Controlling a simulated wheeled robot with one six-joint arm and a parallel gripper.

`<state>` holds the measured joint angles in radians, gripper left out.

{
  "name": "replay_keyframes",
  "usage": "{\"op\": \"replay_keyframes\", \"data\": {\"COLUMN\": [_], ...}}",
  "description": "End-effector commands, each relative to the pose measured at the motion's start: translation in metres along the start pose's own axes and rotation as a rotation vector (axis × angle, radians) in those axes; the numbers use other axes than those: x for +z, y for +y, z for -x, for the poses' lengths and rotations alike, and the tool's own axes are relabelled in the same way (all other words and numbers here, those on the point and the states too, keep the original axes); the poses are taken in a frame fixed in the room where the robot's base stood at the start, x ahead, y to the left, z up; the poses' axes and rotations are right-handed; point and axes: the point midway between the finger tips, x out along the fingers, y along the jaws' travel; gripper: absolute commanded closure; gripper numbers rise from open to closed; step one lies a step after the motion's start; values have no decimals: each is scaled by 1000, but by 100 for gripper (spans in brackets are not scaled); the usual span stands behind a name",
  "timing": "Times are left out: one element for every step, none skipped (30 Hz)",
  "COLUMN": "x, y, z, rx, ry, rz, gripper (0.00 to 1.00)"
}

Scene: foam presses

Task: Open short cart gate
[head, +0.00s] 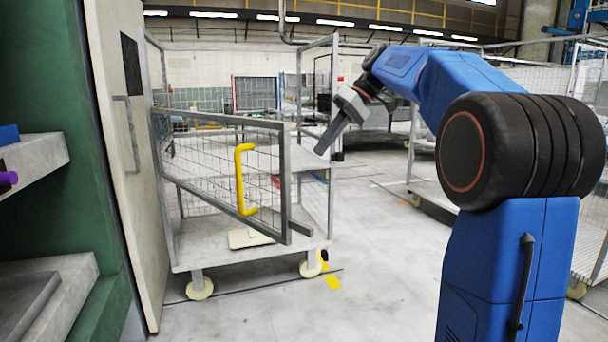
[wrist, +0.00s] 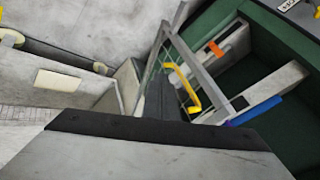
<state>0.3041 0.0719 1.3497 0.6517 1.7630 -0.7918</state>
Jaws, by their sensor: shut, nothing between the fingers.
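The cart's short gate (head: 218,122) is a grey-framed mesh panel with a slanted lower edge, in the middle left of the head view. Its left side is at the cart's left post. Its free edge stands out toward me, apart from the right post, so it is partly open. A yellow handle (head: 242,180) is fixed near the free edge; it also shows in the wrist view (wrist: 185,88). My gripper (head: 326,144) is shut and empty, right of the free edge and above handle height. In the wrist view the dark fingers (wrist: 163,98) point toward the gate frame.
The cart deck (head: 210,258) holds a pale flat piece and stands on wheels. A pale panel (head: 130,170) and green structure with shelves stand close at left. More mesh carts (head: 590,205) stand at right. The floor (head: 365,240) between is clear.

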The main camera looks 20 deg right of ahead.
Motion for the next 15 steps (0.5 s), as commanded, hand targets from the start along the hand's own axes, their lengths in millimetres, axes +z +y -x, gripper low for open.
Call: {"op": "replay_keyframes", "data": {"x": [-1,-1,-1,-1,-1,-1,-1,-1,-1,-1,-1,-1,-1,-1,-1], "y": [0,1,0,0,0,0,0,0,0,0,0,0,0,0,-1], "z": [0,-1,-3,-6,-9,-14,-18,-23,-30,-35,-40,-47,-52,-58,-65], "rx": [-3,-4,-4,-4,-4,-5,-5,-5,-6,-6,-5,-6,-5,-5,-6], "ry": [0,1,1,1,1,0,-1,0,-1,-1,-1,-1,-1,-1,-1], "rz": [4,5,6,6,5,5,4,4,4,4,4,4,4,4,4], "gripper": [100,100,100,100,100,100,100,100,100,100,100,100,100,100,100]}}
